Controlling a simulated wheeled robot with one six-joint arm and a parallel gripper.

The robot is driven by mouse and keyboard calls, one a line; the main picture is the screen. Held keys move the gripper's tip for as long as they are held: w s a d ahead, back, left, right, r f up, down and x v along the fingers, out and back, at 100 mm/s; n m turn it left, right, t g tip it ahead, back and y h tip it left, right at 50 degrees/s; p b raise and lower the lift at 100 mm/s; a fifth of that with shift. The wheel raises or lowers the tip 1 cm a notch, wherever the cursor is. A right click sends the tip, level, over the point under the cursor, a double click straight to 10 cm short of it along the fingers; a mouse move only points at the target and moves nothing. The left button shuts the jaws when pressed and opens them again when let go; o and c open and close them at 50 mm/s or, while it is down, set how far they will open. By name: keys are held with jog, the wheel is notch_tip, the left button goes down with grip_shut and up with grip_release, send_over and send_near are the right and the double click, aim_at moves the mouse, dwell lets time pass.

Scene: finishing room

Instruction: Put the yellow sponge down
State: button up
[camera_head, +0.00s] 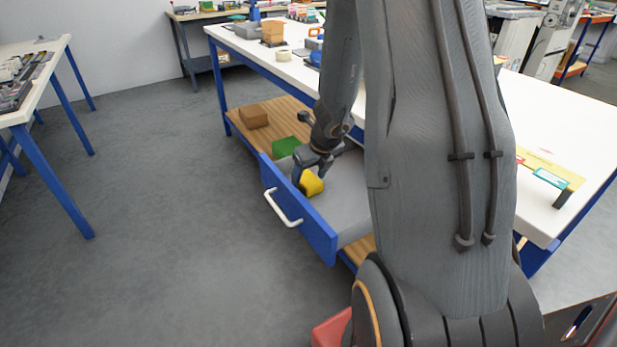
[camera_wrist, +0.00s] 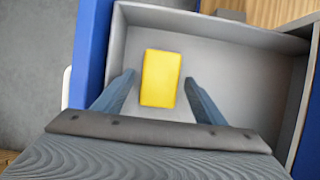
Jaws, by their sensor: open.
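The yellow sponge (camera_head: 311,183) is inside the open drawer (camera_head: 322,238), close to its blue front. In the wrist view the sponge (camera_wrist: 160,78) lies on the grey drawer floor (camera_wrist: 215,62). My gripper (camera_wrist: 158,84) is open, with one finger on each side of the sponge and a visible gap on both sides. In the head view my gripper (camera_head: 307,172) reaches down into the drawer, and part of the sponge is hidden behind it. I cannot tell the exact height of the fingertips above the drawer floor.
The drawer hangs under a white workbench (camera_head: 560,130), with its white handle (camera_head: 282,208) facing the open floor. A brown box (camera_head: 253,116) and a green item (camera_head: 286,146) sit on the wooden lower shelf (camera_head: 275,111). Grey floor (camera_head: 170,200) is clear at left.

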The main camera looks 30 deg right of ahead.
jog(key=p+v, duration=0.6)
jog(key=v, duration=0.5)
jog(key=s+a+r+n+g+y, duration=0.1)
jog(key=s+a+r+n, duration=0.1)
jog(key=a+n, duration=0.45)
jog(key=s+a+r+n, duration=0.1)
jog(key=s+a+n, duration=0.2)
jog(key=a+n, duration=0.35)
jog(key=s+a+r+n+g, duration=0.1)
jog(key=s+a+n, duration=0.1)
jog(key=s+n, duration=0.4)
jog(key=s+a+r+n+g+h, duration=0.1)
jog(key=s+n, duration=0.5)
jog(key=n, duration=1)
jog(key=shift+s+a+r+n+g, duration=0.2)
jog(key=shift+a+r+n+g, duration=0.1)
jog(key=shift+a+r+g, duration=0.45)
jog(key=shift+a+f, duration=0.1)
jog(key=shift+c, duration=0.4)
